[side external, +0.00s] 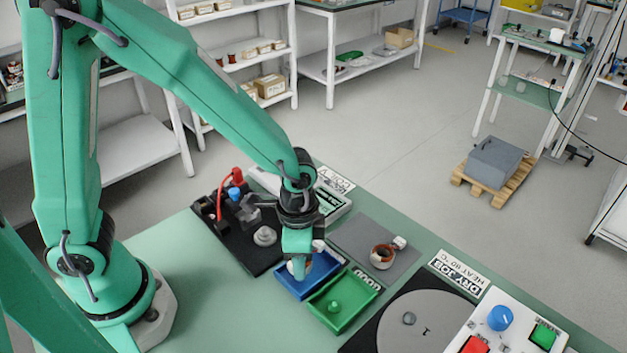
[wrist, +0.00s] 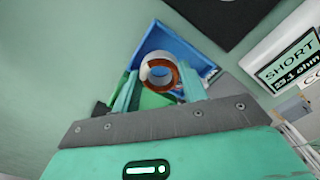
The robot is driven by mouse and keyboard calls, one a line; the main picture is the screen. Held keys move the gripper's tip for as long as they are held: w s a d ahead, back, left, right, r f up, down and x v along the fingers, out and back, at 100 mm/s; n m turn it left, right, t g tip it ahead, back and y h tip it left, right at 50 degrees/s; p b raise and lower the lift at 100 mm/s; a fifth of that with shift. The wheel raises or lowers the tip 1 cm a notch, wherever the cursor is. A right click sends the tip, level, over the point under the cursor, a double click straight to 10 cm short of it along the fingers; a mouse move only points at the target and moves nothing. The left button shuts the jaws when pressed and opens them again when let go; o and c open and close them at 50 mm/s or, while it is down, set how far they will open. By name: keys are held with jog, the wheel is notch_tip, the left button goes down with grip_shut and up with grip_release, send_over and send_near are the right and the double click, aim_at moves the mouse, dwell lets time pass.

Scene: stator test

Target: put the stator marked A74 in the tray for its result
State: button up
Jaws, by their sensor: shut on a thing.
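My gripper (side external: 297,257) points down over the blue tray (side external: 324,268), its fingers shut on a stator. In the wrist view the stator (wrist: 148,74) is a pale ring with copper windings, between my fingertips (wrist: 160,86), with the blue tray (wrist: 187,42) behind it. I cannot tell whether it touches the tray floor. No A74 mark is readable on it. The green tray (side external: 352,314) lies beside the blue one, with a small green knob-like thing inside. Another copper-wound stator (side external: 382,257) with a white tag sits on the grey mat (side external: 352,232).
A black test fixture (side external: 255,252) with red and blue parts stands behind my gripper. The meter display (wrist: 288,62) reads SHORT.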

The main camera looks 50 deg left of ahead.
jog(key=shift+f, duration=1.35)
dwell(0.6)
jog(key=o, duration=1.1)
jog(key=shift+o, duration=0.6)
jog(key=shift+s, duration=0.1)
notch_tip(320, 180, up, 8)
jog(key=shift+w, duration=0.2)
jog(key=shift+a, duration=0.1)
